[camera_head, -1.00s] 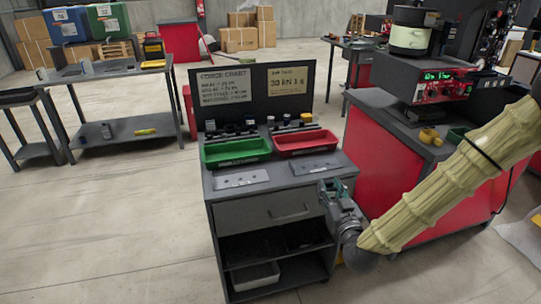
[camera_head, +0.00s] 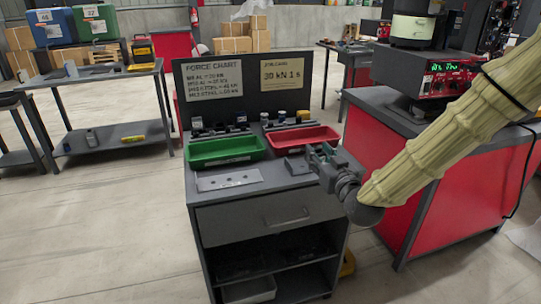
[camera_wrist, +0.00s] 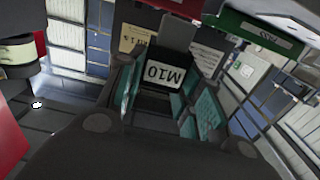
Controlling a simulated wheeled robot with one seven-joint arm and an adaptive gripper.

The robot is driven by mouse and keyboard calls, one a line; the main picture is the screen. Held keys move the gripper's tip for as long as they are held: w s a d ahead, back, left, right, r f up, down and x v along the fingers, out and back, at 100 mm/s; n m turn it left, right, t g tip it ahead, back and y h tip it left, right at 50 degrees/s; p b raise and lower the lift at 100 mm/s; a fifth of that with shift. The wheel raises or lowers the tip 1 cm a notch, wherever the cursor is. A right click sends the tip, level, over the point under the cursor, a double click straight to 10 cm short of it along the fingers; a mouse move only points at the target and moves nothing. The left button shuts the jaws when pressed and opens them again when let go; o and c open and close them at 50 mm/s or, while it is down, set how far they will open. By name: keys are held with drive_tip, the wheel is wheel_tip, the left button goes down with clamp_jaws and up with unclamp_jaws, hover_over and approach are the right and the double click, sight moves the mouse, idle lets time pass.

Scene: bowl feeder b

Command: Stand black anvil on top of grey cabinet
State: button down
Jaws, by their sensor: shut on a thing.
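The grey cabinet (camera_head: 262,185) stands in the middle of the head view, with a drawer in front and open shelves below. My gripper (camera_head: 322,160) is at the right part of its top, near the right edge. In the wrist view, my gripper's teal finger pads (camera_wrist: 168,98) are shut on a black block with a white "M10" label, which I take for the black anvil (camera_wrist: 155,100). Its lower part is hidden by my gripper. In the head view I cannot pick the anvil out from the fingers, nor tell whether it touches the cabinet top.
A green tray (camera_head: 226,151) and a red tray (camera_head: 303,138) lie on the cabinet top, with small parts behind them and a chart board (camera_head: 243,90) at the back. A grey plate (camera_head: 229,180) lies front left. A red cabinet (camera_head: 395,165) stands close on the right.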

drive_tip(key=w+a, duration=0.2)
drive_tip(key=a, duration=0.2)
drive_tip(key=w+a+f, duration=0.1)
drive_tip(key=w+a, duration=0.1)
drive_tip(key=a, duration=0.2)
drive_tip(key=w+a, duration=0.2)
drive_tip(key=a, duration=0.2)
drive_tip(key=shift+w+a+f, duration=0.15)
drive_tip(key=shift+w, duration=0.05)
drive_tip(key=shift+f+b, duration=0.3)
drive_tip(key=shift+f, duration=1.45)
drive_tip(key=shift+f, duration=0.1)
drive_tip(key=c, duration=1)
unclamp_jaws()
drive_tip(key=shift+o, duration=0.2)
drive_tip(key=shift+s, duration=0.15)
drive_tip(key=v, duration=1.1)
drive_tip(key=shift+s, duration=0.35)
